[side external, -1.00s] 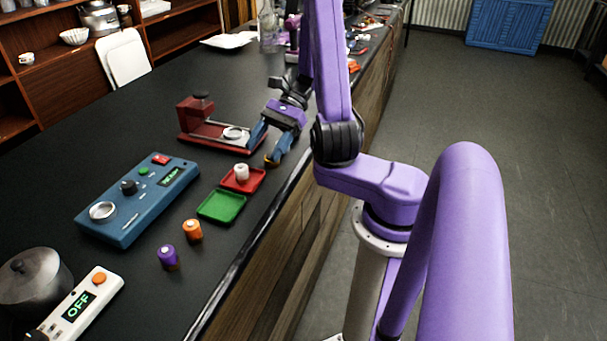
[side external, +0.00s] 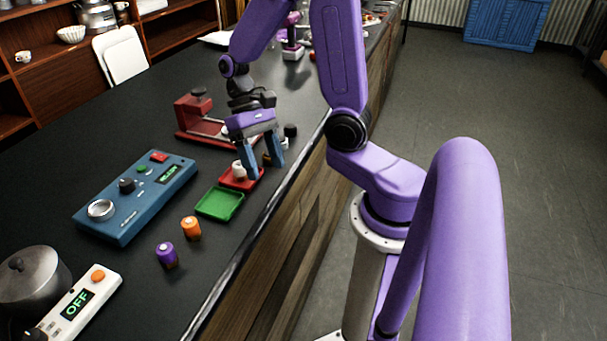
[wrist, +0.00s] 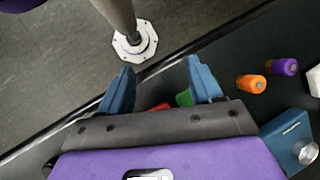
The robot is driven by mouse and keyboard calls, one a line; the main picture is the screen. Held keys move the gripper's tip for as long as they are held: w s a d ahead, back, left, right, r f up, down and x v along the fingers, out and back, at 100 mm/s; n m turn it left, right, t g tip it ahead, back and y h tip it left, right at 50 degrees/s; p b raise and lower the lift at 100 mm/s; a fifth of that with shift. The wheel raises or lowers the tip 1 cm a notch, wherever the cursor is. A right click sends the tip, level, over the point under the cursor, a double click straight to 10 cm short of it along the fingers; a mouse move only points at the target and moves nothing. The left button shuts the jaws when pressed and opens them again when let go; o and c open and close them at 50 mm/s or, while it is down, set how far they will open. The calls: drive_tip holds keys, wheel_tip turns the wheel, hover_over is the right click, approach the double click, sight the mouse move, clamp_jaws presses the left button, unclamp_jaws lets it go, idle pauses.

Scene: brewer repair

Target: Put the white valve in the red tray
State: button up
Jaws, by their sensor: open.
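The white valve (side external: 239,168) stands in the red tray (side external: 238,184) in the side external view. My gripper (side external: 265,172) is open, pointing down over the right end of the red tray. Its left finger is just right of the white valve in the picture; I cannot tell whether they touch. The right finger hides part of what is behind it. In the wrist view my gripper (wrist: 159,68) shows its two fingers spread apart. Only a sliver of the red tray (wrist: 160,107) shows there, and the white valve is hidden.
A green tray (side external: 220,203) adjoins the red tray. Orange (side external: 191,228) and purple (side external: 166,255) valves stand nearer the camera. A blue control box (side external: 135,197) is left, a red stand (side external: 190,118) behind. Small black and white items (side external: 290,131) sit by the right finger, near the counter edge.

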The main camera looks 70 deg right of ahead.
drive_tip(key=s+a+r+n+t+h, duration=0.3)
drive_tip(key=s+a+n+t, duration=0.2)
drive_tip(key=s+n, duration=0.6)
drive_tip(key=n, duration=0.5)
drive_tip(key=shift+a+r, duration=0.3)
drive_tip(key=shift+a, duration=0.05)
